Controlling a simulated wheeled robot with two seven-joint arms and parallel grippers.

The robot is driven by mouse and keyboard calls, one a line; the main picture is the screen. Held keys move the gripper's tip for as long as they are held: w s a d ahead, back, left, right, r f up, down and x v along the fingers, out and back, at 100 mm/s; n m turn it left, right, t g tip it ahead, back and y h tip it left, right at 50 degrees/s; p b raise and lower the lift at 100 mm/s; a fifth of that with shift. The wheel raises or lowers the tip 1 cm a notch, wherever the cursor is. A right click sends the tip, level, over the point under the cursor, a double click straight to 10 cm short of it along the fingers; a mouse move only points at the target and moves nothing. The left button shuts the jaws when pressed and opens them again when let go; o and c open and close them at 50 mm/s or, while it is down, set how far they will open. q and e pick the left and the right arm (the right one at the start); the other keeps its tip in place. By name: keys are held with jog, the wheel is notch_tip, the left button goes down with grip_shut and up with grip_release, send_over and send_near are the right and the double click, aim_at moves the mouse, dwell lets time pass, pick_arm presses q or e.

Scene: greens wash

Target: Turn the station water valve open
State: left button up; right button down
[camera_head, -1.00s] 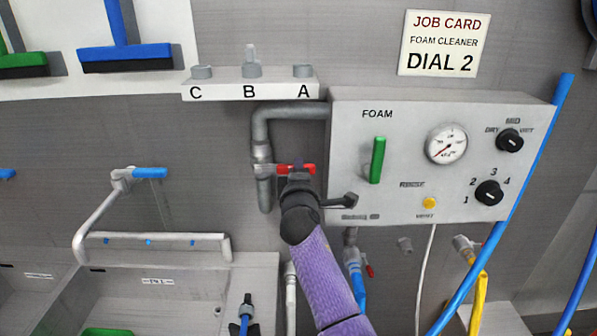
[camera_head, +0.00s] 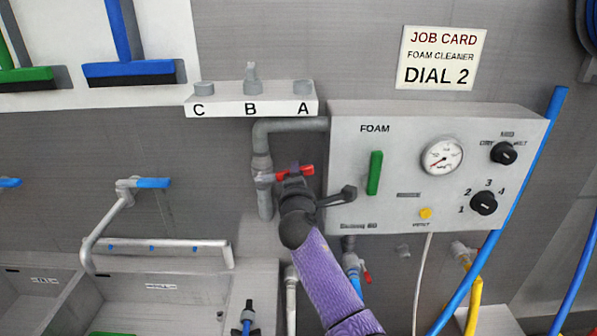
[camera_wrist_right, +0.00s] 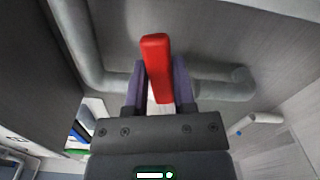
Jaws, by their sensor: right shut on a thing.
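The station water valve has a red lever handle (camera_head: 306,171) on the grey pipe (camera_head: 262,160) left of the foam panel. In the head view the handle lies roughly across the pipe, tilted slightly up to the right. My right gripper (camera_head: 294,178) reaches up to it from below and hides part of it. In the right wrist view the red handle (camera_wrist_right: 157,65) stands between my two purple fingers (camera_wrist_right: 158,90), and they are shut on it. My left gripper is not in view.
The foam panel (camera_head: 400,210) with a green handle (camera_head: 374,173), gauge (camera_head: 442,156) and black dials stands right of the pipe. A shelf (camera_head: 228,106) marked C, B, A is above. A sink (camera_head: 160,290) and blue-handled faucet (camera_head: 150,183) are at lower left.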

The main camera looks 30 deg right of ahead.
jog(key=w+a+r+n+p, duration=0.1)
jog(key=a+r+n+p, duration=0.1)
jog(key=n+p, duration=0.1)
jog(key=w+a+r+n+p, duration=0.1)
jog(key=r+n+p, duration=0.1)
jog(key=n, duration=0.3)
jog(key=w+a+r+n+p, duration=0.1)
jog(key=a+r+n+p, duration=0.1)
jog(key=n+p, duration=0.2)
jog(key=shift+w+a+r+n, duration=0.1)
jog(key=shift+w+a+n, duration=0.1)
jog(key=shift+a+n, duration=0.3)
jog(key=shift+w+a+n+p, duration=0.35)
jog(key=shift+a+n+p, duration=0.1)
jog(key=shift+n, duration=0.65)
jog(key=shift+c, duration=2.2)
grip_release()
jog(key=shift+a, duration=0.1)
